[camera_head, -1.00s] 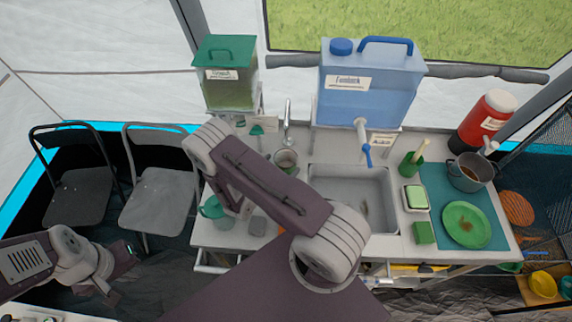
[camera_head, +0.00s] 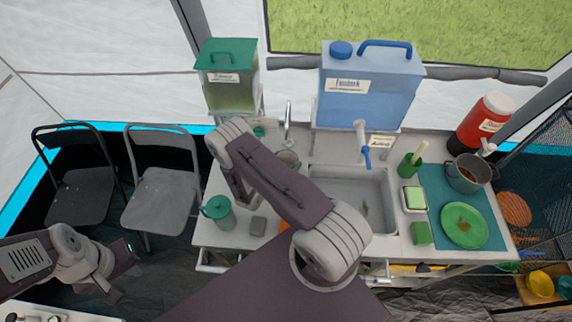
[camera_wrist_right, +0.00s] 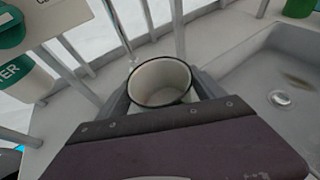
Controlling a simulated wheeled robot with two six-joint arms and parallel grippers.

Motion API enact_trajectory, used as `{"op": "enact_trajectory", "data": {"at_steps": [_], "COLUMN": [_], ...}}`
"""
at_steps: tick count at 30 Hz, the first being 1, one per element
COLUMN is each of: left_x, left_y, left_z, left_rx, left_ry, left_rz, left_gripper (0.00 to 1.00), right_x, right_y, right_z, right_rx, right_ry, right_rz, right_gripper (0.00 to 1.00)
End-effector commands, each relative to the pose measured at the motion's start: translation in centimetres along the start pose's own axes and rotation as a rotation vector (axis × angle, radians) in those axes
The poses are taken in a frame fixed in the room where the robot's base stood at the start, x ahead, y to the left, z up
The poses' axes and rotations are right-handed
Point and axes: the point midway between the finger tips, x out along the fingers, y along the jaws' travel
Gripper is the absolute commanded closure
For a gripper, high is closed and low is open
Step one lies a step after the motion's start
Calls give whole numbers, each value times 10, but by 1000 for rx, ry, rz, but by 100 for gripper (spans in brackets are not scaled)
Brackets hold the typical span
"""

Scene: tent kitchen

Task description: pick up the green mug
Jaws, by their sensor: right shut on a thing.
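A mug (camera_wrist_right: 160,82) with a pale cream inside and a dark rim stands between the fingers of my right gripper (camera_wrist_right: 163,95) in the right wrist view. The fingers are shut on it, one at each side. Its outside is mostly hidden, so I cannot tell its colour there. In the head view the mug (camera_head: 288,159) shows in part behind my right arm, on the counter left of the sink, and the right gripper is hidden by the arm. My left gripper (camera_head: 122,276) is at the lower left, away from the counter; its jaws are unclear.
The sink (camera_head: 352,208) is right of the mug. A tap (camera_head: 288,125) rises behind it. The blue water container (camera_head: 365,85) and green-lidded container (camera_head: 227,80) stand at the back.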

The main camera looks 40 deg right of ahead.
Motion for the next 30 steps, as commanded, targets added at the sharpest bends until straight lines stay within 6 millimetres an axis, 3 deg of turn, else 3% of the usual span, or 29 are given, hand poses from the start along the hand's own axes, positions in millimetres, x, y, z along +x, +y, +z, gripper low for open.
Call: {"op": "enact_trajectory", "data": {"at_steps": [8, 16, 30], "left_x": [2, 8, 18], "left_y": [0, 0, 0], "left_z": [0, 1, 2], "left_rx": [0, 0, 0], "left_ry": [0, 0, 0], "left_rz": [0, 0, 0], "left_gripper": [100, 100, 100], "right_x": [-4, -15, -28], "right_y": [0, 0, -62], "right_z": [10, 36, 70], "right_rx": [1, 2, -1], "right_ry": [0, 0, 1], "right_rz": [0, 1, -3], "right_gripper": [80, 80, 80]}}
